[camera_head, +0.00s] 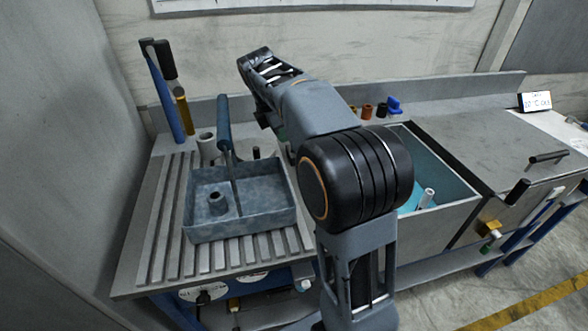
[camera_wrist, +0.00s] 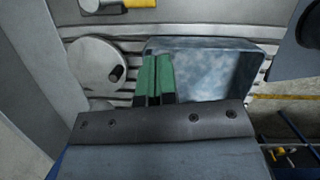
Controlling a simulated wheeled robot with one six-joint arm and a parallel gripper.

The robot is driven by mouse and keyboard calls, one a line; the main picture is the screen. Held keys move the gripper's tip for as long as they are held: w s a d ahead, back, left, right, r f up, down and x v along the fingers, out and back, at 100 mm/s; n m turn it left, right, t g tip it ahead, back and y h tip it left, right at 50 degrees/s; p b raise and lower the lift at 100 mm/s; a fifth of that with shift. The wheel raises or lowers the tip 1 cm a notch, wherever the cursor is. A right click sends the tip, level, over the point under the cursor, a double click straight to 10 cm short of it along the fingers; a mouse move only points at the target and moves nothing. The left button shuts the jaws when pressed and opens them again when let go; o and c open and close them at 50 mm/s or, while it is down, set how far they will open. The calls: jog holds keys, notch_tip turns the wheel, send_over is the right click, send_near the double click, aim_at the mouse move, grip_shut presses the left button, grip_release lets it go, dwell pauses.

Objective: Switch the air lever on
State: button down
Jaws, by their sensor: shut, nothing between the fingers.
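My gripper (camera_wrist: 156,80) shows in the wrist view with its two green fingers together and nothing between them. The fingertips are in front of the left part of a blue-grey tray (camera_wrist: 215,68). A pale round disc (camera_wrist: 92,58) with a dark knob (camera_wrist: 117,73) lies left of the fingers, apart from them. In the head view, a dark knob (camera_head: 203,298) sits on a white round label (camera_head: 188,294) on the bench's front. A second label (camera_head: 252,277) is to its right. I cannot tell which part is the air lever. My arm hides the fingers in the head view.
The tray (camera_head: 240,222) stands on the slatted bench (camera_head: 150,235). Tall blue and black handles (camera_head: 166,100) rise at the back left. A sink-like basin (camera_head: 452,190) is right of my arm. A yellow-handled item (camera_wrist: 130,3) shows at the wrist view's top.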

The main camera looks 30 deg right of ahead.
jog(key=shift+w+d+f, duration=0.1)
jog(key=shift+w+f, duration=0.05)
jog(key=shift+w, duration=0.05)
jog(key=shift+b+x, duration=0.6)
jog(key=shift+x, duration=4.4)
jog(key=shift+s+n, duration=0.15)
jog(key=shift+n, duration=0.25)
